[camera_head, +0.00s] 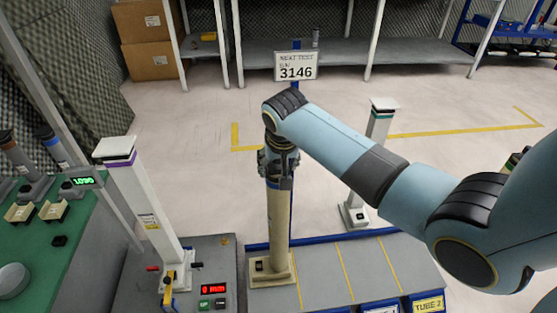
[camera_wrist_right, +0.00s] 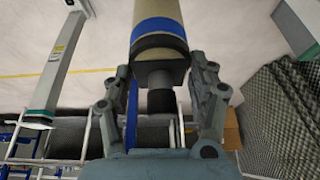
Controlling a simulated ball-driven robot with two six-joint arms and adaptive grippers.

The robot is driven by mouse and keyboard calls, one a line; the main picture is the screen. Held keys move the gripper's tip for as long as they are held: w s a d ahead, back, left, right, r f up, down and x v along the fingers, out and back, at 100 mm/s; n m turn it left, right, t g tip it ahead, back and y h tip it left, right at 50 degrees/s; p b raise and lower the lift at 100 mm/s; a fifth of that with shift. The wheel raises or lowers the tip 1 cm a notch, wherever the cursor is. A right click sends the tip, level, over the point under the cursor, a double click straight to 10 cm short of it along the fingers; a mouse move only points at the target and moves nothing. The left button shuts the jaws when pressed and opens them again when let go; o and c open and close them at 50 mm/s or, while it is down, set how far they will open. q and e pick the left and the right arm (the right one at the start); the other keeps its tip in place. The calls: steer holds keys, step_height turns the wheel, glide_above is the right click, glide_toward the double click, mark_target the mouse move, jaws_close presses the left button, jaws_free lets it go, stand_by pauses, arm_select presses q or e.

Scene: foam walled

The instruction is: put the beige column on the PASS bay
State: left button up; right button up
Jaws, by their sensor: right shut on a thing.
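The beige column (camera_head: 278,225) stands upright on its square foot in the leftmost bay of the low grey rack (camera_head: 320,275). My right gripper (camera_head: 279,165) is shut around the column's upper end, with my arm reaching in from the right. In the right wrist view, the fingers of the gripper (camera_wrist_right: 160,88) flank the column's blue-banded, dark-capped end (camera_wrist_right: 158,38). Yellow lines divide the rack top, and the bays right of the column look bare. A yellow TUBE 2 label (camera_head: 428,304) is on its front; I cannot read a PASS label. My left gripper is not in view.
A white column (camera_head: 143,200) stands on the grey test unit (camera_head: 215,265) with a red display, left of the rack. Another white column (camera_head: 375,150) stands behind the rack. A NEXT TEST 3146 sign (camera_head: 296,67) rises behind my gripper. A green bench (camera_head: 50,245) is at left.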

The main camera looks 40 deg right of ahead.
steer(key=o, duration=1.7)
steer(key=p+v, duration=0.4)
steer(key=v, duration=0.8)
steer(key=s+f+n+g, duration=0.1)
steer(key=s+f+n, duration=0.1)
steer(key=s+f, duration=0.7)
steer(key=s+f+n+g, duration=0.1)
steer(key=s+f, duration=0.3)
steer(key=f, duration=1)
steer(key=s+f+n, duration=0.1)
steer(key=s+f, duration=0.3)
steer(key=s, duration=0.6)
steer(key=s+a+f+n+y, duration=0.1)
steer(key=s+f, duration=0.4)
steer(key=s, duration=0.6)
steer(key=s+f+n+g, duration=0.1)
steer(key=s+f, duration=0.4)
steer(key=s, duration=0.6)
steer(key=shift+a+f+n, duration=0.1)
steer(key=shift+a+n, duration=0.2)
steer(key=shift+n, duration=0.1)
